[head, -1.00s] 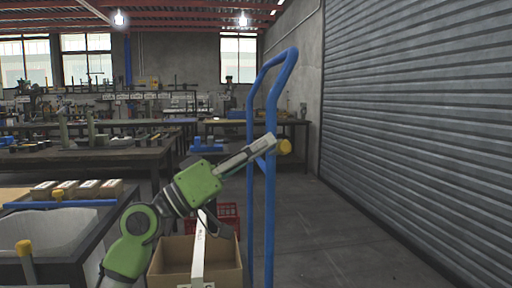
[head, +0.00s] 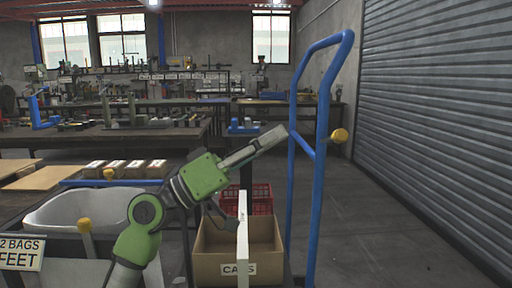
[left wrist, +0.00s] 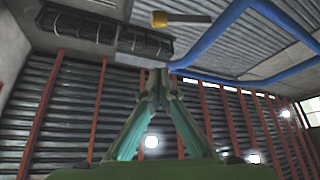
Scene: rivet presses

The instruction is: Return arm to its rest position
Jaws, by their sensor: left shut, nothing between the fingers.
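My left arm comes up from the lower left in the head view, green and grey, stretched up and to the right. My left gripper (head: 280,133) is at its end, shut and empty. The blue handle (left wrist: 215,35) crosses the upper right there. My right gripper is not in view.
A yellow knob (head: 340,136) sits beside the handle. Below the gripper stand a cardboard box (head: 224,268), a red crate (head: 262,196) and a white upright strip (head: 243,240). A bench with small boxes (head: 115,170) and a white tub (head: 75,208) is at left. Floor toward the shutter (head: 440,120) is clear.

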